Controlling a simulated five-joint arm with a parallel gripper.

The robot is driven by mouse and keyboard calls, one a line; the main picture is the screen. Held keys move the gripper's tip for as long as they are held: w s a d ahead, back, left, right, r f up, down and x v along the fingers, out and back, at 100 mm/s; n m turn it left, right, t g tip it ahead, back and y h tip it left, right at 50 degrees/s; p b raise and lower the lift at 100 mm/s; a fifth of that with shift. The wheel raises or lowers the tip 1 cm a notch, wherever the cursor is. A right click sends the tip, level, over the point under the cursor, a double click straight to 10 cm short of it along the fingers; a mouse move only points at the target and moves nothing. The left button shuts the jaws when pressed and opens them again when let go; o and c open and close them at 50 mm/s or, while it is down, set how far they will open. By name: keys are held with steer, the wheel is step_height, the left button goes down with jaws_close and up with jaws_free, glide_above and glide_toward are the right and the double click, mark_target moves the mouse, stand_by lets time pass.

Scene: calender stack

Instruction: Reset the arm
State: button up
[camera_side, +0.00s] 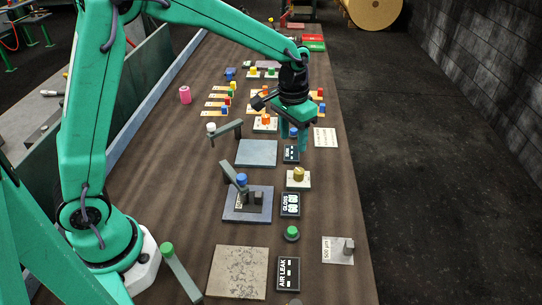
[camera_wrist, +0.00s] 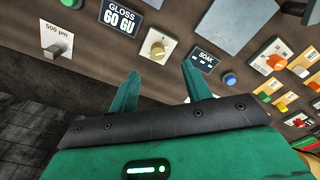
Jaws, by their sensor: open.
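My gripper (camera_side: 293,138) is a green two-finger gripper held above the far middle of the long brown table (camera_side: 180,140). In the wrist view its two green fingers (camera_wrist: 165,92) stand apart with nothing between them. In the side view it hangs in front of a blue button (camera_side: 293,131) and close to the small dark SOAK display (camera_side: 291,154). The wrist view also shows the SOAK display (camera_wrist: 205,60) beyond the fingertips, with a yellow knob on a pale plate (camera_wrist: 157,46) beside it. I cannot tell the exact height of the fingertips above the table.
A blue-grey plate (camera_side: 256,153), a fixture with a blue-topped post (camera_side: 247,204), a GLOSS display (camera_side: 290,204) and a speckled slab (camera_side: 237,271) lie nearer. An AIR LEAK display (camera_side: 288,274) and a 500 µm plate (camera_side: 338,250) are at front right. Several coloured blocks (camera_side: 228,100) stand farther back.

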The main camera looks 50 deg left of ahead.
steer(key=s+a+r+t, duration=0.2)
steer(key=s+a+r, duration=0.1)
steer(key=s+r, duration=0.6)
steer(key=s+a+r+t, duration=0.2)
steer(key=s+t, duration=0.1)
steer(key=s, duration=1.1)
steer(key=shift+a+n, duration=0.35)
steer(key=shift+n, duration=0.05)
steer(key=shift+s, duration=0.1)
stand_by(2.1)
